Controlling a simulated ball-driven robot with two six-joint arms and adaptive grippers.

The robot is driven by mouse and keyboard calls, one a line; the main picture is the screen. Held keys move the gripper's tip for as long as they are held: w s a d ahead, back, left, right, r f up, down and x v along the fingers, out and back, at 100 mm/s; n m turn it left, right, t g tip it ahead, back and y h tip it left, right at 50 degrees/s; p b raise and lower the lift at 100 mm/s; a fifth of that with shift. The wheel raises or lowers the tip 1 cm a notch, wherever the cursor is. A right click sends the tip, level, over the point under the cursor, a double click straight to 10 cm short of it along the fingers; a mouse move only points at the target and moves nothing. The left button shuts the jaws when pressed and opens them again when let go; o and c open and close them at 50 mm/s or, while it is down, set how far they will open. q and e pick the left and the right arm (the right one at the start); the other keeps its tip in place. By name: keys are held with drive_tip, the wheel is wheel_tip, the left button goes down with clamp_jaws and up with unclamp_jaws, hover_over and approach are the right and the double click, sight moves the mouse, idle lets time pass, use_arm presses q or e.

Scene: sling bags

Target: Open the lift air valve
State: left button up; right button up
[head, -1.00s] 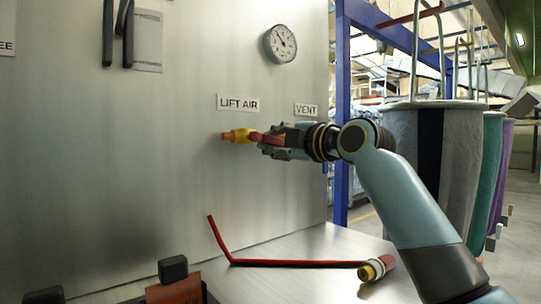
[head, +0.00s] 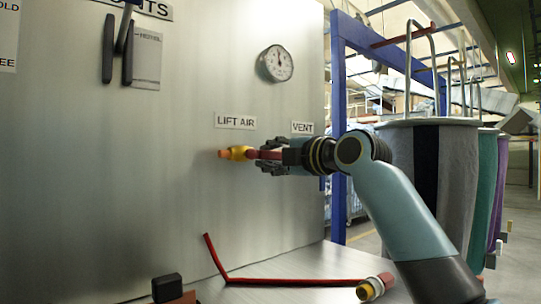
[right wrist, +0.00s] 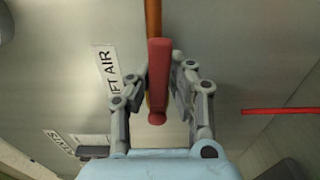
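The LIFT AIR label (head: 235,121) is on the metal panel. Below it, a yellow valve body (head: 236,153) sticks out, with a red handle (head: 266,154) reaching right, about level. My right gripper (head: 268,156) is around this handle. In the right wrist view the red handle (right wrist: 159,75) lies between the two fingers of my right gripper (right wrist: 160,72), which are closed in on both sides of it, with an orange-brown pipe (right wrist: 153,18) running beyond. The VENT label (head: 302,128) is just above my gripper, which hides what lies below it. My left gripper is out of view.
A pressure gauge (head: 275,63) is above the labels. A long bent red rod (head: 290,282) and a red-and-yellow fitting (head: 374,287) are on the metal surface below. Dark bars (head: 108,48) are at the upper left. Hanging bags (head: 459,175) stand behind my right arm.

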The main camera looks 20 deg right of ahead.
drive_tip(key=o, duration=0.4)
drive_tip(key=shift+r, duration=0.2)
drive_tip(key=shift+o, duration=0.2)
drive_tip(key=v, duration=1.2)
drive_tip(key=shift+f, duration=0.1)
